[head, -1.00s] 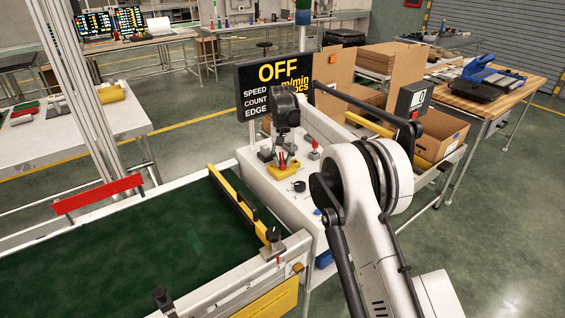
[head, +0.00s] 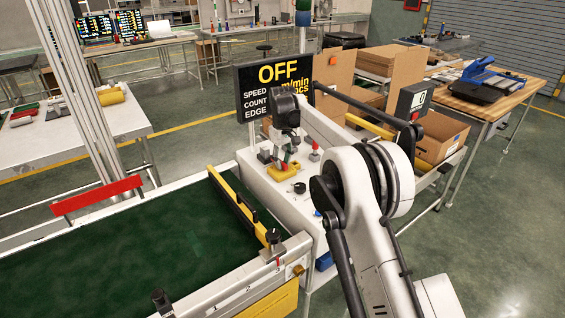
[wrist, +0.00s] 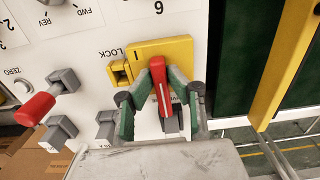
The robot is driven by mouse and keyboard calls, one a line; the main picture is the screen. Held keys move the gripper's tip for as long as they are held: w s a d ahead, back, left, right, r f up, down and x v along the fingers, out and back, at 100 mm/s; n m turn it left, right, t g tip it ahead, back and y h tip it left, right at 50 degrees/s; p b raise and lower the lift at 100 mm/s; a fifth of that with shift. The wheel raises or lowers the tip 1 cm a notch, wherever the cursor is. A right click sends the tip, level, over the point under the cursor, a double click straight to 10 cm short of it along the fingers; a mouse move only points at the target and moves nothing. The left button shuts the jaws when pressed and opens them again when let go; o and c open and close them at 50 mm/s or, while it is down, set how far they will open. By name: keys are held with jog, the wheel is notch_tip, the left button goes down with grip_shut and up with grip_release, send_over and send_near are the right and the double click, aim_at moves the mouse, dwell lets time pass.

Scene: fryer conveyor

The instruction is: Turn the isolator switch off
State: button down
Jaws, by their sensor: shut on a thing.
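The isolator switch is a red handle (wrist: 160,88) on a yellow plate (wrist: 178,52) with a "LOCK" label beside it, seen in the wrist view. My gripper (wrist: 162,78) has its green-padded fingers on both sides of the red handle and is shut on it. The handle's lower part and base are partly hidden by the fingers. In the head view my gripper (head: 284,163) is at the yellow plate (head: 283,173) on the white control panel, and the handle is mostly hidden there.
Another red-tipped lever (wrist: 35,108) and grey switches (wrist: 60,130) stand left of the isolator in the wrist view. A black sign (head: 275,88) reading "OFF" stands behind the panel. The green conveyor belt (head: 130,250) with a yellow bar lies left.

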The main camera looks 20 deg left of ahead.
aim_at(283, 163)
dwell(0.3)
jog(key=c, duration=1.7)
grip_release()
notch_tip(283, 163, up, 12)
jog(key=shift+r, duration=0.1)
